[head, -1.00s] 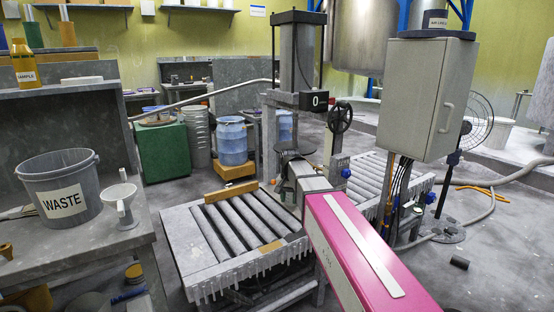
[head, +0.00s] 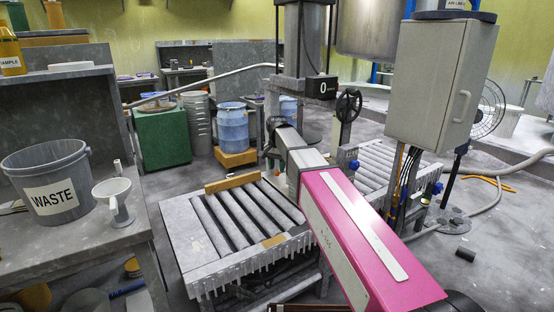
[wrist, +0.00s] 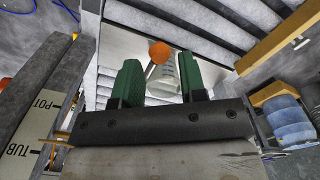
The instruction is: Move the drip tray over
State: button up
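My gripper (wrist: 161,82) shows in the wrist view with its two green fingers apart and nothing between their tips. An orange ball knob (wrist: 160,52) on a short metal rod lies just beyond the fingertips, in line with the gap. A ribbed, translucent cone-like part (wrist: 190,72) is behind the right finger and partly hidden by it. A flat pale plate (wrist: 122,50) lies beyond the fingers; it may be the drip tray, but I cannot tell for sure. In the head view my arm covers the gripper and the area under the press (head: 300,70).
The roller conveyor (head: 187,255) has a wooden stop at its back edge. A grey control box (head: 430,85) stands close right of my arm. A WASTE pail (head: 70,172) and a white funnel (head: 105,187) stand on the left bench. A blue pail (head: 232,128) stands behind the conveyor.

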notch_tip(320, 180, down, 2)
jog(key=shift+f, duration=0.35)
jog(key=c, duration=0.4)
jog(key=shift+o, duration=0.2)
jog(key=shift+s+d, duration=1.25)
jog(key=shift+s, duration=0.2)
jog(key=shift+c, duration=0.8)
jog(key=shift+s+d, duration=0.55)
jog(key=shift+d, duration=0.25)
jog(key=shift+s+d, duration=0.55)
jog(key=shift+d, duration=0.25)
